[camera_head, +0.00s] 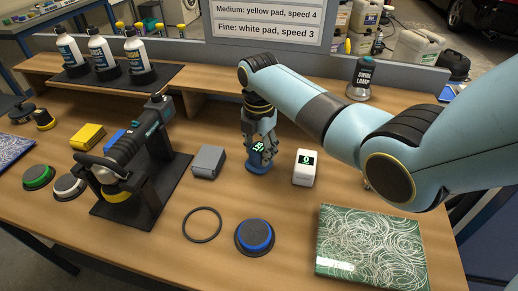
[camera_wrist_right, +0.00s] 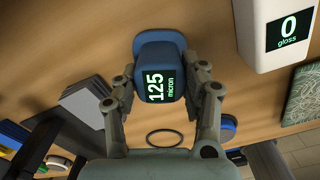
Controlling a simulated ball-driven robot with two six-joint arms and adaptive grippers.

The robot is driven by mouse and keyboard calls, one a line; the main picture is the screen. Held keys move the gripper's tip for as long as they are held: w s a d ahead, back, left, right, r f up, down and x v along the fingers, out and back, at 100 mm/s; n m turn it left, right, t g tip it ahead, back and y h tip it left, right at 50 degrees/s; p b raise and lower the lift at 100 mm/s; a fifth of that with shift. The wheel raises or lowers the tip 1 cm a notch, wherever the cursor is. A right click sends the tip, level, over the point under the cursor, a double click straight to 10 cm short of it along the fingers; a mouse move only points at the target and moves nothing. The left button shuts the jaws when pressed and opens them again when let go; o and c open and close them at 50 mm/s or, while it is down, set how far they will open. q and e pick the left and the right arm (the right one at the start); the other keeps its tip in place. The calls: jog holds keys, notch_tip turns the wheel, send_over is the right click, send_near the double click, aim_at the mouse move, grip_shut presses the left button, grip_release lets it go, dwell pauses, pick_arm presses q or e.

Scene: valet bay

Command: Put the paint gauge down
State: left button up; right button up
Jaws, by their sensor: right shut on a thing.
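The paint gauge (camera_wrist_right: 158,50) is a blue device with a dark screen reading "125 micron" in the right wrist view. It also shows in the head view (camera_head: 258,164), where its base is at the table top. My right gripper (camera_head: 259,142) is shut on it, with one finger on each side. The gripper also shows in the right wrist view (camera_wrist_right: 164,90). The gauge looks upright; I cannot tell whether it bears fully on the table (camera_head: 290,236). My left gripper is not in view.
A white gloss meter (camera_head: 305,167) stands just right of the gauge and a grey block (camera_head: 208,161) just left. In front lie a black ring (camera_head: 202,225), a blue pad (camera_head: 254,237) and a green swirled panel (camera_head: 370,246). A polisher (camera_head: 140,135) rests on a black stand at left.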

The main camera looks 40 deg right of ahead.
aim_at(259, 148)
jog(key=shift+f, duration=0.1)
jog(key=o, duration=1.2)
notch_tip(259, 148, up, 12)
